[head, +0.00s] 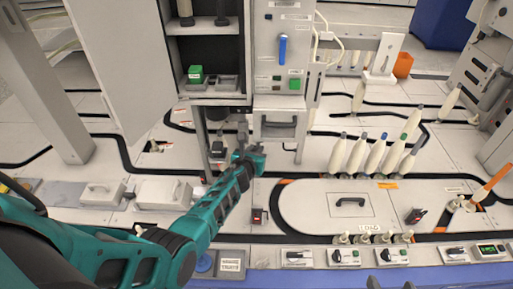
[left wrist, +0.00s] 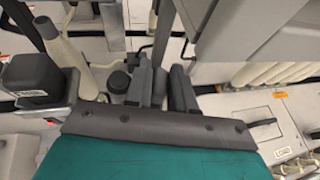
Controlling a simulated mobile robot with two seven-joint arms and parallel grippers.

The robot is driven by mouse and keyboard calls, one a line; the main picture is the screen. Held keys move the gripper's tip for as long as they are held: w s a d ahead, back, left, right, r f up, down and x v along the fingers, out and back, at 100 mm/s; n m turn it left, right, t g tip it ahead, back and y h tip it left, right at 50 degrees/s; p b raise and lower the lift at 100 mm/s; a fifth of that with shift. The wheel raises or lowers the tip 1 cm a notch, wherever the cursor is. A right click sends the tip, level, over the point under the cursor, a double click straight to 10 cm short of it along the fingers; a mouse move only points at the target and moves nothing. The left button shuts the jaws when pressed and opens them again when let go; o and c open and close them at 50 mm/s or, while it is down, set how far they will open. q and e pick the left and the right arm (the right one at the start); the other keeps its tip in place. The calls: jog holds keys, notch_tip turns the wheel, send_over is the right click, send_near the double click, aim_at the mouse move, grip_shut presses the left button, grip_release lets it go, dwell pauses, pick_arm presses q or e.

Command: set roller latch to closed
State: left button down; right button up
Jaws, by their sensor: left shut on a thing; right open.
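My left gripper (head: 243,137) reaches in from the left, at the lower front of the grey cabinet, just left of its drawer. In the left wrist view its dark fingers (left wrist: 165,86) are close together and shut on a small part, which I take to be the roller latch; the fingers hide most of it. I cannot tell its position, open or closed. A round black knob (left wrist: 118,81) stands just left of the fingers. My right gripper is not in view.
The drawer (head: 279,125) is right of my left gripper. Several cream bobbins (head: 358,156) stand further right. A flat panel with a black handle (head: 350,202) lies in front of them. The cabinet door (head: 122,60) hangs open at the left.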

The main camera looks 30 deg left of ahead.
pick_arm(q)
jog(key=shift+a+r+m+h, duration=0.25)
jog(key=shift+a+m+h, duration=0.05)
jog(key=shift+m+h, duration=0.3)
jog(key=shift+w+a+f+m+h, duration=0.1)
jog(key=shift+f+m+h, duration=0.05)
jog(key=shift+m+h, duration=0.55)
jog(key=shift+h, duration=0.5)
pick_arm(e)
jog(key=shift+s+d+f, duration=0.2)
jog(key=shift+d+f, duration=0.1)
jog(key=shift+f, duration=0.1)
jog(key=shift+r, duration=0.1)
pick_arm(q)
jog(key=c, duration=1)
grip_release()
jog(key=shift+c, duration=0.2)
pick_arm(e)
jog(key=shift+a, duration=0.1)
